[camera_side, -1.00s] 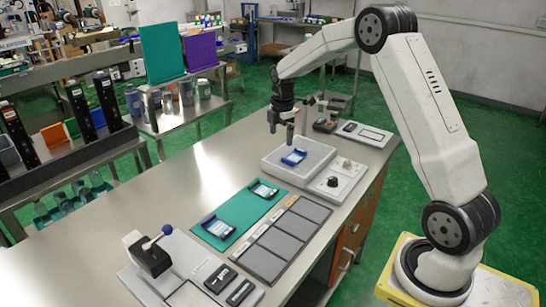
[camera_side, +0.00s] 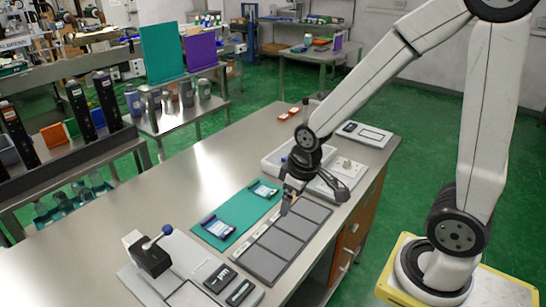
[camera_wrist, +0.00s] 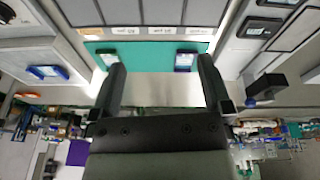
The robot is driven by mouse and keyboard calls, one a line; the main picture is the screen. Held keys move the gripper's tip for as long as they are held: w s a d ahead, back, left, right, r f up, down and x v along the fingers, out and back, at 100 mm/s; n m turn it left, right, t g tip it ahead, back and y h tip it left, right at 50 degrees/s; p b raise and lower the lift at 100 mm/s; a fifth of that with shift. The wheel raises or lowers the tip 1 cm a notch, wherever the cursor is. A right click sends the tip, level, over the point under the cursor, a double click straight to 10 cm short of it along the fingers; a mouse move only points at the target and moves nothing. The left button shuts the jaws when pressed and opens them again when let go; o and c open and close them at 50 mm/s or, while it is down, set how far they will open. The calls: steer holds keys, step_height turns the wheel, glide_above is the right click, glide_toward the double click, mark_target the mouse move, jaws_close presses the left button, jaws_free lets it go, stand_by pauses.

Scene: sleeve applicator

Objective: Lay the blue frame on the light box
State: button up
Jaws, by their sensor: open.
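The blue frame (camera_wrist: 47,72) lies on the light box (camera_wrist: 45,50) at the left of the wrist view. In the side view the pale light box (camera_side: 270,165) is partly hidden behind my gripper, and only a bit of the blue frame shows. My gripper (camera_side: 315,192) is open and empty, apart from the frame, near the row of grey panels. In the wrist view its two fingers (camera_wrist: 160,68) stand wide apart with nothing gripped between them.
A green mat (camera_side: 238,213) holds a dark-blue-edged holder (camera_side: 217,227) and a teal one (camera_side: 263,189). Beside it is a labelled strip of grey panels (camera_side: 282,243). A lever device (camera_side: 152,252) stands at the near left. The table's left side is bare.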

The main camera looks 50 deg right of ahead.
steer(key=s, duration=0.1)
steer(key=s+a+m, duration=0.1)
steer(key=s, duration=0.1)
steer(key=shift+a+f+m, duration=0.15)
steer(key=shift+f+m, duration=0.15)
steer(key=shift+f, duration=0.05)
